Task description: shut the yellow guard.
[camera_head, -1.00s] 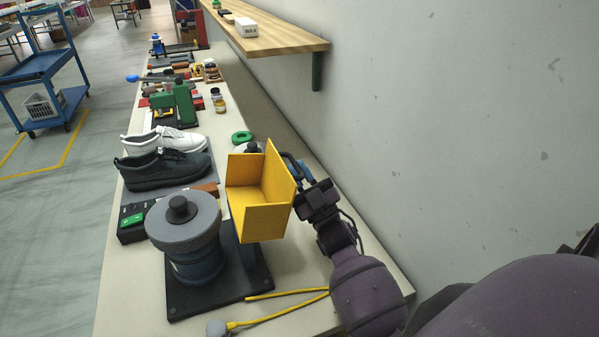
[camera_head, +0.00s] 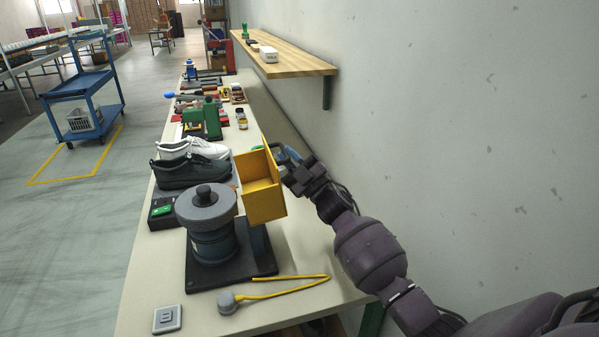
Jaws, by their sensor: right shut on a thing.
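The yellow guard (camera_head: 264,202) is an angled, open-sided box of flat panels. It stands swung out to the right of the grey round wheel (camera_head: 206,202), and the wheel's top is uncovered. The wheel sits on a dark cylindrical machine body (camera_head: 214,245) on a black base plate (camera_head: 232,272). My right gripper (camera_head: 287,167) is at the guard's right, far side, shut on it; the exact contact is partly hidden behind the panel. A blue piece (camera_head: 292,153) shows beside the fingers. My left gripper is not in view.
A dark shoe (camera_head: 190,172) and a white shoe (camera_head: 207,149) stand behind the machine. A yellow cable (camera_head: 285,291) and a grey switch plate (camera_head: 167,319) lie in front. The wall and wooden shelf (camera_head: 290,52) bound the right side.

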